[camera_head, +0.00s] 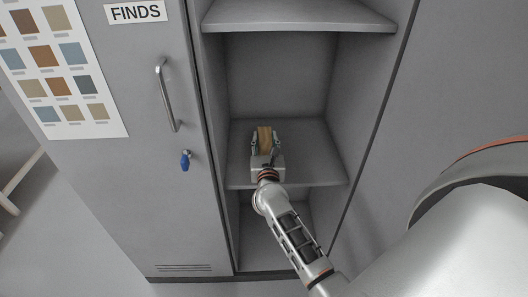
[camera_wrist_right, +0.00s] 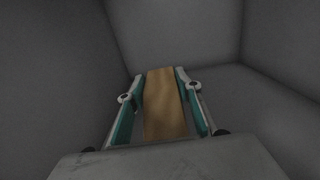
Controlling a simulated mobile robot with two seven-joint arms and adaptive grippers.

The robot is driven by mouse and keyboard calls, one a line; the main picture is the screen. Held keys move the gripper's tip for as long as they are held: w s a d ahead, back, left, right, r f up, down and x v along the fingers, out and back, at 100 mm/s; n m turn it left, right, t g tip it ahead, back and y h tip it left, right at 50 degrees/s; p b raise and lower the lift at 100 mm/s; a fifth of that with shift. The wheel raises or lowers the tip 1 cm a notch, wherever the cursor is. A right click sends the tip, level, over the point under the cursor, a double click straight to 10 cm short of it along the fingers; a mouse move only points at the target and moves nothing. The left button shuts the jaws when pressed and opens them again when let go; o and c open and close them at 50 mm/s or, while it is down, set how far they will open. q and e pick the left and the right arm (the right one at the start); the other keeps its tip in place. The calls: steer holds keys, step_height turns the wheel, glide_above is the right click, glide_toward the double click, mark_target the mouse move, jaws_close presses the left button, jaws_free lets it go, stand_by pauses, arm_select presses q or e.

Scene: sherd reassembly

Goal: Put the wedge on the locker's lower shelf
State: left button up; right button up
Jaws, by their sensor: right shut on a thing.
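The wedge (camera_head: 264,138) is a tan, wood-coloured block. It is between the fingers of my right gripper (camera_head: 265,143), which is shut on it inside the open locker. In the right wrist view the wedge (camera_wrist_right: 164,104) stands between the two teal-padded fingers (camera_wrist_right: 161,98). The lower shelf (camera_head: 310,160) is the grey board under and around the gripper. I cannot tell whether the wedge touches the shelf or is held just above it. My left gripper is not in view.
An upper shelf (camera_head: 300,14) spans the locker above the gripper. The locker's side walls stand close on both sides. A closed door (camera_head: 130,200) with a FINDS label, a handle (camera_head: 167,95) and a blue key tag (camera_head: 185,161) is at left. The lower shelf is otherwise bare.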

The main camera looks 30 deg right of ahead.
mark_target(265, 149)
step_height(265, 149, down, 4)
steer(key=shift+f+b, duration=0.15)
steer(key=shift+b, duration=0.55)
steer(key=shift+f, duration=0.3)
steer(key=shift+r, duration=0.2)
steer(key=shift+f, duration=0.2)
steer(key=o, duration=1.2)
